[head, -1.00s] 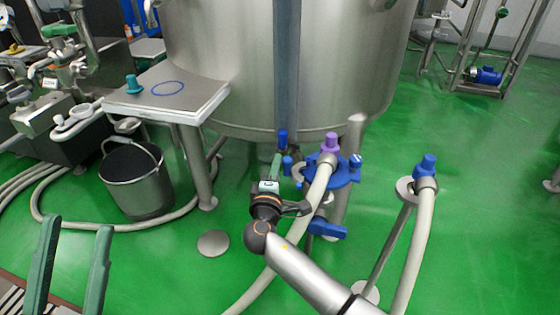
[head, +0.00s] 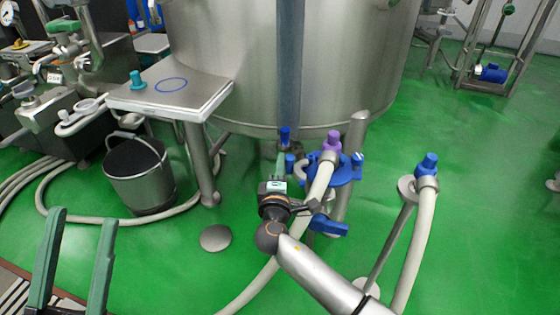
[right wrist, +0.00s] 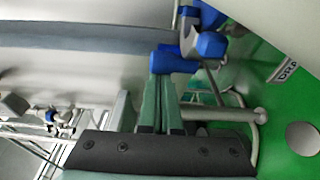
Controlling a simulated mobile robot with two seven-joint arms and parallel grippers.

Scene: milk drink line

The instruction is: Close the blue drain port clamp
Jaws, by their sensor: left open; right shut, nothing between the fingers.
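A blue clamp (head: 320,172) sits round the port below the tank, where a pale hose with a purple fitting (head: 331,141) meets it. Blue parts (head: 285,136) stand at its left. My right gripper (head: 281,158) is shut and empty, with its green fingers pointing at these parts. In the right wrist view my shut fingertips (right wrist: 164,78) lie at the lower edge of a blue piece (right wrist: 173,61); I cannot tell if they touch. Another blue piece (right wrist: 210,45) is just right of it. My left gripper (head: 77,225) is open and empty at lower left.
The steel tank (head: 240,70) rises behind the port. A blue valve handle (head: 328,227) is just below. A second hose with a blue cap (head: 427,164) stands on a post at right. A bucket (head: 140,178) and side table (head: 200,105) are at left.

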